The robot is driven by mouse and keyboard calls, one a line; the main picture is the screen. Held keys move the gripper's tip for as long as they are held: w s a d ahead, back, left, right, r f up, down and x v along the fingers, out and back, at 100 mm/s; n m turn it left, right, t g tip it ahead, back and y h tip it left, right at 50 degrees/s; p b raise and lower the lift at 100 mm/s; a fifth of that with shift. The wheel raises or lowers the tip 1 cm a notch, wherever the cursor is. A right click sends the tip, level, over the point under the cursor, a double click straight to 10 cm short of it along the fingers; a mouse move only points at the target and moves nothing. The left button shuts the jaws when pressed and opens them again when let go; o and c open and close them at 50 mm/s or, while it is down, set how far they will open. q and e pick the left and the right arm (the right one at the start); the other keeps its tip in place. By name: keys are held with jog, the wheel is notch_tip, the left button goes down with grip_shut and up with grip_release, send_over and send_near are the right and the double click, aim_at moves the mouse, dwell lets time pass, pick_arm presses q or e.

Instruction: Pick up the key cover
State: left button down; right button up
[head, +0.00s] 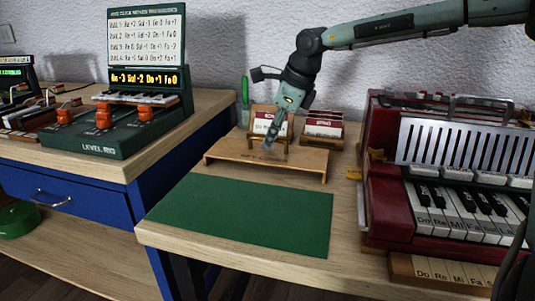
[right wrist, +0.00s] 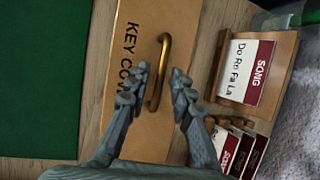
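The key cover (head: 304,173) is a long light-wood piece with a brass handle on top. It sits on the wooden table behind the green mat. In the right wrist view the key cover (right wrist: 190,32) shows its lettering, partly hidden by a finger. My right gripper (head: 268,146) is over the middle of the cover. In the right wrist view my right gripper (right wrist: 160,78) is open, with one finger on each side of the brass handle (right wrist: 163,60). I see gaps between the fingers and the handle; whether they touch is unclear. My left gripper is not in view.
Wooden holders with red-and-white song cards (head: 322,128) stand right behind the cover. A red accordion (head: 388,190) stands to the right. A green console (head: 125,135) is on the blue workbench at left. The green mat (head: 245,212) is bare.

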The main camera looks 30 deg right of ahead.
grip_shut()
jog(key=shift+r, duration=0.1)
